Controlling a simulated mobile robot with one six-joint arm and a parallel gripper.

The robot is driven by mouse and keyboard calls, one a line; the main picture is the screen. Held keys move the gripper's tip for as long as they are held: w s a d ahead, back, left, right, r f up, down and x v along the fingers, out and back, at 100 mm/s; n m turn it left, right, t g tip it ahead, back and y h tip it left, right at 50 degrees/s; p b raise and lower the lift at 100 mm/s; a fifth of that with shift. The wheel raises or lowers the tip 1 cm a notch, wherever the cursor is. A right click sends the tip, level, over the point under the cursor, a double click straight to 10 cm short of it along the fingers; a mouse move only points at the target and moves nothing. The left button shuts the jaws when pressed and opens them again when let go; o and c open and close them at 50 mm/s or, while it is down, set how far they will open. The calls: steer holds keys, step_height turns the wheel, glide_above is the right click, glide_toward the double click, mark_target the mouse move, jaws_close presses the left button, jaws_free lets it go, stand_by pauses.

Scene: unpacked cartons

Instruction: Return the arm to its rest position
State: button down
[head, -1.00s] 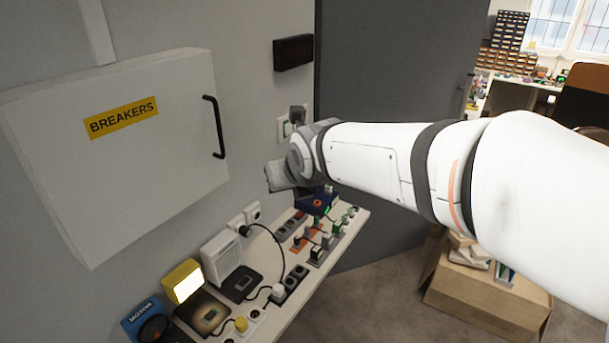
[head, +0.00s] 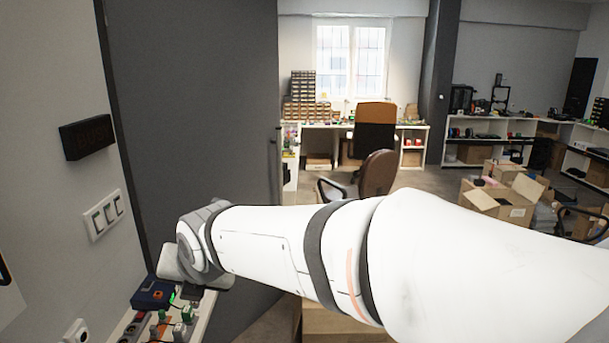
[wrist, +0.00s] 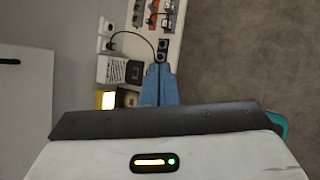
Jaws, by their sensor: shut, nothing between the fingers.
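My arm (head: 290,250) stretches across the head view from the lower right toward the left, with its wrist (head: 195,245) in front of the dark grey door. The fingers are hidden in the head view. In the wrist view my gripper (wrist: 160,77) shows two blue fingers pressed together with nothing between them. They point down over the narrow shelf (wrist: 172,50), and I cannot tell how high above it they are.
The shelf carries sockets, a dark blue device (head: 152,293) and a white speaker-like box (wrist: 112,69). White wall switches (head: 104,215) are at left. Beyond are a desk (head: 330,128), a brown chair (head: 376,178) and open cartons (head: 503,200). Floor is clear right of the shelf in the wrist view.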

steer(key=s+d+f+m+h+b, duration=0.15)
steer(key=d+f+m, duration=0.25)
steer(key=d+m, duration=0.7)
steer(key=d+f+m+h+b, duration=0.2)
steer(key=d+f+m, duration=0.1)
steer(key=d+m, duration=0.8)
steer(key=s+d+f+m+g+h+b, duration=0.1)
steer(key=s+d+f+m, duration=0.3)
steer(key=d+m, duration=0.3)
steer(key=s+d+f+m+g+h+b, duration=0.1)
steer(key=s+d+f+m, duration=0.3)
steer(key=s+d+m, duration=0.2)
steer(key=d+m, duration=0.1)
steer(key=m, duration=0.1)
steer(key=shift+d+m+b, duration=0.15)
steer(key=shift+m+b, duration=0.2)
steer(key=shift+m, duration=0.05)
steer(key=shift+s, duration=0.1)
